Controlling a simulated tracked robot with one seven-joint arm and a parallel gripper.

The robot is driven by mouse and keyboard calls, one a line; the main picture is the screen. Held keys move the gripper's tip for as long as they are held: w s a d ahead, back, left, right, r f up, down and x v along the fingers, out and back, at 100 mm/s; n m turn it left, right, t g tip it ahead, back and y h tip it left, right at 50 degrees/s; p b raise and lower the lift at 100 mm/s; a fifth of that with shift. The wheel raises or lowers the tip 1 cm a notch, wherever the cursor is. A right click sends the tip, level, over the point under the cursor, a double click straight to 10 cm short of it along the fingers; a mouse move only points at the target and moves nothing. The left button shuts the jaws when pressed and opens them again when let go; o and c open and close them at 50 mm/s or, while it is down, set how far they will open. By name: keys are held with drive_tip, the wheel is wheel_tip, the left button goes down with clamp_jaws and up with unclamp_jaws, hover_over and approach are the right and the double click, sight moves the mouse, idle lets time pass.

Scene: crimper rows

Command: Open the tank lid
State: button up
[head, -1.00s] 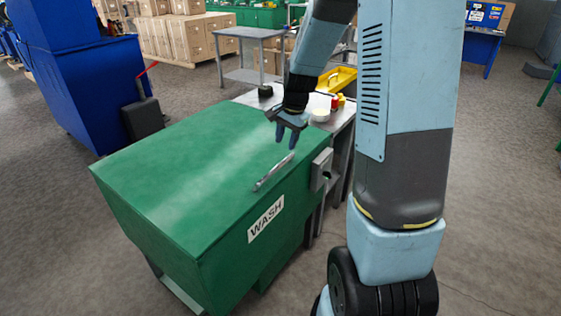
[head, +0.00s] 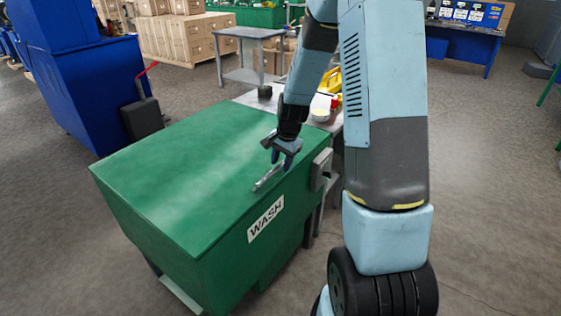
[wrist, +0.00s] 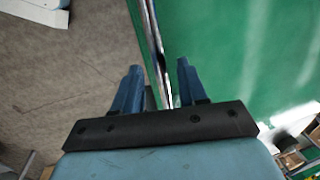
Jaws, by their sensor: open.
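The green tank (head: 230,252) carries a WASH label on its front. Its flat green lid (head: 180,160) lies shut on top. A silver bar handle (head: 268,178) runs along the lid's front right edge. My gripper (head: 283,158) is open and points down just above the far end of the handle. In the wrist view my gripper (wrist: 156,80) shows two blue fingers apart, and the handle (wrist: 156,45) runs up between them, with the lid (wrist: 235,60) to the right. I cannot tell whether the fingers touch the handle.
A grey box (head: 321,169) is fixed to the tank's right side. Behind it a grey table (head: 330,127) holds a yellow tray (head: 330,82) and small items. A blue machine (head: 85,90) stands at the left. The floor at the right is clear.

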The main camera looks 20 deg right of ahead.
drive_tip(key=shift+c, duration=0.2)
clamp_jaws()
